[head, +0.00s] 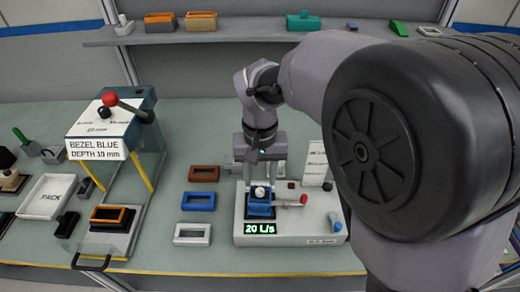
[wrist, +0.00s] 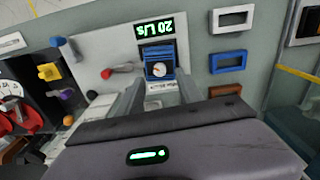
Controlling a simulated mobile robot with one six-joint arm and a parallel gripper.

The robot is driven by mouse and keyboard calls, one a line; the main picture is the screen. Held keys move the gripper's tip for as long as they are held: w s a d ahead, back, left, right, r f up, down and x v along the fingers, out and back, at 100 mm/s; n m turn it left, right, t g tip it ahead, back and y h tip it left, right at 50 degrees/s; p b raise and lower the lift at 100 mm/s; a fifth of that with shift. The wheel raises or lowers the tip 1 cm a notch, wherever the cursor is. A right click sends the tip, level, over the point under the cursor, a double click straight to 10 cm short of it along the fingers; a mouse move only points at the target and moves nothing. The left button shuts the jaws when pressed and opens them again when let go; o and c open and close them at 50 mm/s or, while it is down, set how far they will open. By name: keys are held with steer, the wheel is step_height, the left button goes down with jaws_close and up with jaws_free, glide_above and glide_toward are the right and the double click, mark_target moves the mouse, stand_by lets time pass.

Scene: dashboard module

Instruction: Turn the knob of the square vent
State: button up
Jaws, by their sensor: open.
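The square vent (head: 258,211) is a blue block on the light grey test module. It also shows in the wrist view (wrist: 153,52), with slats across it. Its knob (wrist: 158,70) is a small round whitish piece on the near part of the vent. In the head view the knob (head: 260,192) lies between and just below the fingertips. My gripper (head: 260,184) points down over the vent, its two fingers apart. In the wrist view my gripper's fingers (wrist: 160,84) stand on either side of the knob. Contact with it cannot be told.
The grey module (head: 285,226) carries a green "20 L/s" display (head: 260,229) and a red-tipped lever (head: 303,200) right of the vent. Brown, blue and white frames lie to its left. A bezel press (head: 110,135) stands farther left.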

mark_target(260, 191)
step_height(260, 191, up, 13)
steer(key=p, duration=0.4)
steer(key=shift+r, duration=0.1)
steer(key=s+d+f+m+t+y+b, duration=0.1)
steer(key=s+d+f+m+t+b, duration=0.1)
steer(key=s, duration=0.6)
steer(key=s+d+f+m+t+y+b, duration=0.1)
steer(key=s+d+f+m+t+b, duration=0.1)
steer(key=s, duration=0.7)
steer(key=d+f+t+b, duration=0.1)
steer(key=d+f+b, duration=0.1)
steer(key=d+b, duration=0.1)
steer(key=shift+d+f+m+t+b, duration=0.3)
steer(key=shift+d+t+b, duration=0.1)
steer(key=shift+d, duration=0.35)
stand_by(0.4)
